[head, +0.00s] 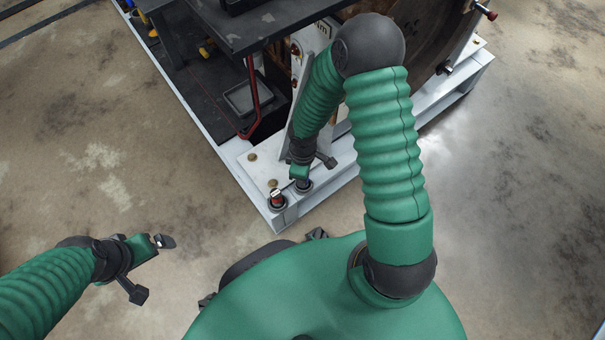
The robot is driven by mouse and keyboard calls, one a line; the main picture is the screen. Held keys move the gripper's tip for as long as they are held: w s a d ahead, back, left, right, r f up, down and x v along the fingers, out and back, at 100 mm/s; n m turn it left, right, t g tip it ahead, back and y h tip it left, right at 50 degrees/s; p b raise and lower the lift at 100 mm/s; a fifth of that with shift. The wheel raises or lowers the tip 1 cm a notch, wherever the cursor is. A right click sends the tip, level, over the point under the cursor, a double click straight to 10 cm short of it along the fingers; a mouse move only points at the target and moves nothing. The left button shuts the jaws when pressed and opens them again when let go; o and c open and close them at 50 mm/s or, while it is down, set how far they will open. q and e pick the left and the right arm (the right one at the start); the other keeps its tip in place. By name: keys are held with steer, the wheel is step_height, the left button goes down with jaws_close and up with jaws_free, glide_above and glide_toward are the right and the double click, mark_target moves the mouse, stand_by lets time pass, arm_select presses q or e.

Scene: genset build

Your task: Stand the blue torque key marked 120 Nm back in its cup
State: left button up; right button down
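Two short cups stand at the near corner of the pale frame. The left cup (278,204) holds a key with a red band (276,195). My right gripper (302,181) points down right over the right cup (304,187). Its fingers and the cup's mouth overlap, so I cannot tell whether it holds anything. I cannot make out the blue torque key or its 120 Nm mark. My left gripper (165,241) is over bare floor at the lower left. Its small dark tips are seen side-on, and nothing is visibly held.
The pale frame (241,167) carries dark machinery, a dark raised shelf (262,27) and a red pipe (254,100). A grey tray (246,97) lies on the dark deck. An upright plate (304,60) stands close beside my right arm. Floor to the left is clear.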

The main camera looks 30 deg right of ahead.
steer(key=shift+f, duration=0.1)
stand_by(0.6)
steer(key=c, duration=1.1)
jaws_free()
steer(key=shift+o, duration=0.2)
